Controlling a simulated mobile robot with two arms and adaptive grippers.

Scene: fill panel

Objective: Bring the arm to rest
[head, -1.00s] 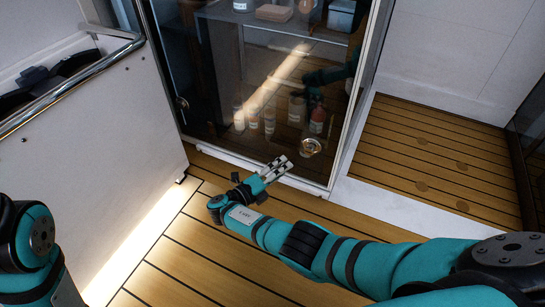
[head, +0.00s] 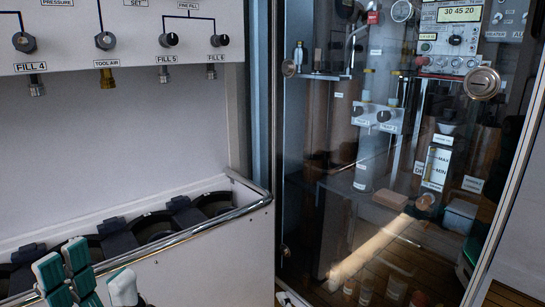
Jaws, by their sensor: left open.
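My left gripper (head: 84,276) shows at the bottom left of the head view. Its teal fingers with pale ribbed pads point upward and stand apart, with nothing visible between them. It is in front of the white bin (head: 215,262) in the picture, and I cannot tell whether it touches it. The rest of the left arm is below the frame. My right gripper and right arm are out of view.
The bin has a metal rail (head: 205,226) and dark round holders (head: 152,228). Above it is a panel with knobs and fittings, including FILL 4 (head: 25,42). A glass-door cabinet (head: 325,190) with a round lock (head: 482,83) stands at the right.

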